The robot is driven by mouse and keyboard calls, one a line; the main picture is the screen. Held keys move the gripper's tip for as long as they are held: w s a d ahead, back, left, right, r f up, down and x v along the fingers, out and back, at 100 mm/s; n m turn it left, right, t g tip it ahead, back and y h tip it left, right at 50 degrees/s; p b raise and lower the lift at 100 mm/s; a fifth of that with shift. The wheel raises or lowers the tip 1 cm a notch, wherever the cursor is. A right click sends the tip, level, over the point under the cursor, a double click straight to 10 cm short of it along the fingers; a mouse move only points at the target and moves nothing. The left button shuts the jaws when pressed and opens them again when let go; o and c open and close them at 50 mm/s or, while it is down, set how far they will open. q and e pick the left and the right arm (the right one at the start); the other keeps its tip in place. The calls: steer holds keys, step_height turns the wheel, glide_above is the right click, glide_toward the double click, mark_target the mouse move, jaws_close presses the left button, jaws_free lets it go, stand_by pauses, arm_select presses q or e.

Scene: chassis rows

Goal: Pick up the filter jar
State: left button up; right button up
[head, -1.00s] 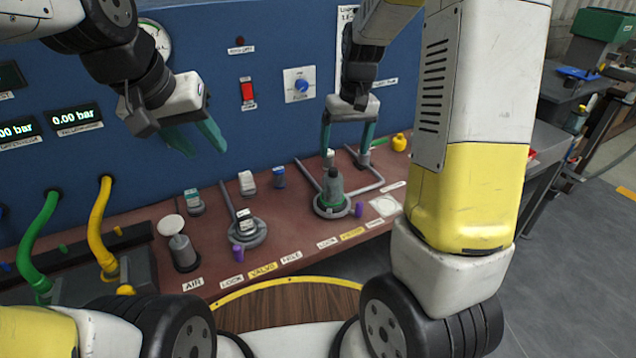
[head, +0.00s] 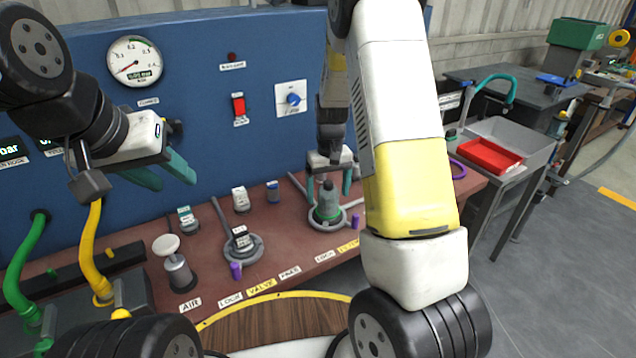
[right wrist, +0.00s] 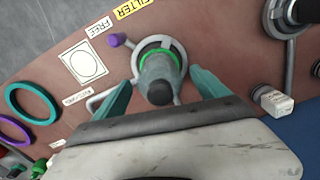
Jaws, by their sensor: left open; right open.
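The filter jar (head: 327,205), grey-green with a dark top and a bright green band near its base, stands upright in a ring holder (head: 340,219) on the red-brown bench. It also shows in the right wrist view (right wrist: 158,70), below the FILTER label. My right gripper (head: 329,187) is open above the holder, with one teal finger on each side of the jar's upper part. The right wrist view shows gaps between both fingers (right wrist: 162,82) and the jar. My left gripper (head: 177,183) is open and empty, in front of the blue panel at the left.
A second ring holder (head: 244,246) with a small labelled part stands left of the jar. A purple pin (head: 355,221) is beside the jar's holder. Small blocks and a white-topped knob (head: 166,248) stand further left. A red tray (head: 490,155) is on the grey side table.

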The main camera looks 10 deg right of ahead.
steer(key=c, duration=1.5)
step_height(320, 180, up, 10)
steer(key=shift+f, duration=0.1)
steer(key=shift+c, duration=0.2)
